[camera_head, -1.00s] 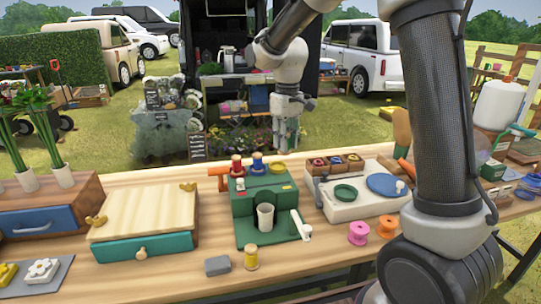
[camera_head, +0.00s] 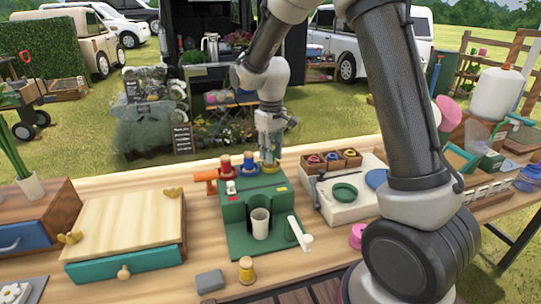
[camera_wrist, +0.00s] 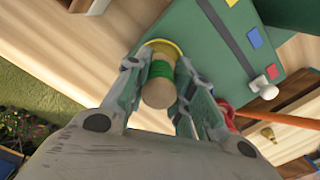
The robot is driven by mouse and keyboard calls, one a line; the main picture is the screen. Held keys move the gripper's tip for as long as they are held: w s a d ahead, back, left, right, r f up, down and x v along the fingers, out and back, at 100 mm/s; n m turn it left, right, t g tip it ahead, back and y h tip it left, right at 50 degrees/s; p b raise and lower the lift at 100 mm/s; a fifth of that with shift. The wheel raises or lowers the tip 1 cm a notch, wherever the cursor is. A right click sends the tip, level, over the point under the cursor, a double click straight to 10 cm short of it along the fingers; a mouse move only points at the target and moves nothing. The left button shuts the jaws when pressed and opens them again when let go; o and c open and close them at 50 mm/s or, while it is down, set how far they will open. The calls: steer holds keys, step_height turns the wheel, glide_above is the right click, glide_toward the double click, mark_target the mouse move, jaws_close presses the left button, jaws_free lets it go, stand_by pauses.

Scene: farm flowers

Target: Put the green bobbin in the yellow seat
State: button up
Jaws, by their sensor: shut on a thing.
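My gripper (camera_head: 270,154) points down at the back right of the green machine (camera_head: 235,238). In the wrist view my gripper (camera_wrist: 160,82) is shut on the green bobbin (camera_wrist: 161,69), which has pale wooden ends and a green band. The yellow seat (camera_wrist: 165,46) shows as a ring behind the bobbin's far end. It also shows in the head view (camera_head: 269,168), right under the fingertips. The bobbin is lined up with the seat; I cannot tell whether its end is inside. My fingers hide the bobbin in the head view.
A red bobbin (camera_head: 226,167) and a blue bobbin (camera_head: 251,162) stand left of the yellow seat. A white cup (camera_head: 260,223) and a white-handled lever (camera_head: 299,234) are at the machine's front. A yellow bobbin (camera_head: 246,270) and a grey block (camera_head: 210,281) sit before it.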

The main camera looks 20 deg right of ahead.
steer(key=shift+f, duration=0.55)
steer(key=shift+f, duration=0.15)
steer(key=o, duration=0.9)
steer(key=shift+c, duration=0.2)
step_height(320, 180, up, 12)
steer(key=shift+d+r, duration=0.1)
steer(key=shift+r, duration=0.1)
steer(key=s+d+r+m+t, duration=0.2)
steer(key=s+d+r, duration=0.3)
steer(key=s, duration=0.5)
steer(key=s+d+r+m+t, duration=0.1)
steer(key=s+d+r+m, duration=0.15)
steer(key=s+d, duration=0.6)
steer(key=s+d+f+t, duration=0.1)
steer(key=s, duration=0.8)
steer(key=shift+s+f+m+t, duration=0.15)
steer(key=shift+s+m+t, duration=0.15)
steer(key=shift+m, duration=0.15)
